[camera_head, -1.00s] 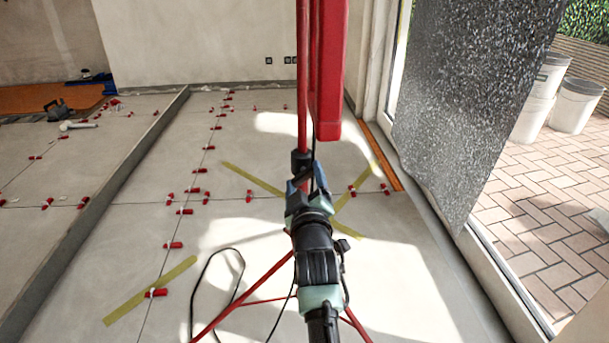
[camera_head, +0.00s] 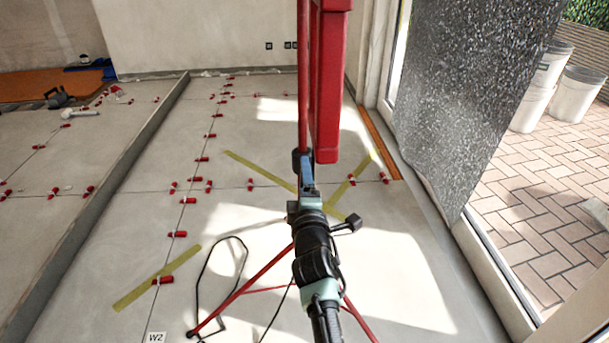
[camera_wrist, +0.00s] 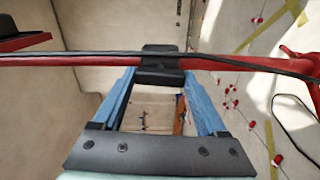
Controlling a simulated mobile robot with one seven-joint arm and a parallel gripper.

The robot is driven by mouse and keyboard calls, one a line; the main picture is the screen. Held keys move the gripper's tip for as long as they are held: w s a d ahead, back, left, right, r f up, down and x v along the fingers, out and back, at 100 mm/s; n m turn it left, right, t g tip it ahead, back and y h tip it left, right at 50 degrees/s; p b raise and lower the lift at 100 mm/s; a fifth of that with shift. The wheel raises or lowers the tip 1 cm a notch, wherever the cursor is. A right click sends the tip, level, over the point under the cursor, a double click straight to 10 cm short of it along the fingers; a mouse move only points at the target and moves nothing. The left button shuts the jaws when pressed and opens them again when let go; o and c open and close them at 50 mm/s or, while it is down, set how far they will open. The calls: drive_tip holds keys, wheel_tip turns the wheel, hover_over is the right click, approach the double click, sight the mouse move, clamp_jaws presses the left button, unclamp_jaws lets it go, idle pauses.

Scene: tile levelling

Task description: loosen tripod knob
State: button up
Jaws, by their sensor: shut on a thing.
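The red tripod pole (camera_head: 303,80) stands upright in the middle of the head view and crosses the wrist view sideways (camera_wrist: 70,59). The black tripod knob (camera_head: 301,160) sits at a collar low on the pole; it shows in the wrist view (camera_wrist: 158,76) too. My gripper (camera_head: 307,183) reaches it from the near side. In the wrist view its two blue fingers (camera_wrist: 159,84) lie on either side of the knob, shut on it. Their contact faces are partly hidden. The red tripod legs (camera_head: 262,272) spread over the floor below.
A black cable (camera_head: 202,285) loops on the tiled floor left of the tripod. Red levelling clips (camera_head: 178,234) and yellow tape strips (camera_head: 158,278) lie around. A speckled panel (camera_head: 470,100) leans at the right by the open doorway. A long grey bar (camera_head: 110,180) runs along the left.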

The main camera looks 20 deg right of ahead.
drive_tip(key=shift+n, duration=0.4)
drive_tip(key=o, duration=1.3)
drive_tip(key=shift+s, duration=0.1)
drive_tip(key=p+v, duration=0.9)
drive_tip(key=v, duration=0.3)
drive_tip(key=shift+s+p, duration=0.35)
drive_tip(key=shift+p, duration=0.05)
drive_tip(key=shift+a, duration=0.1)
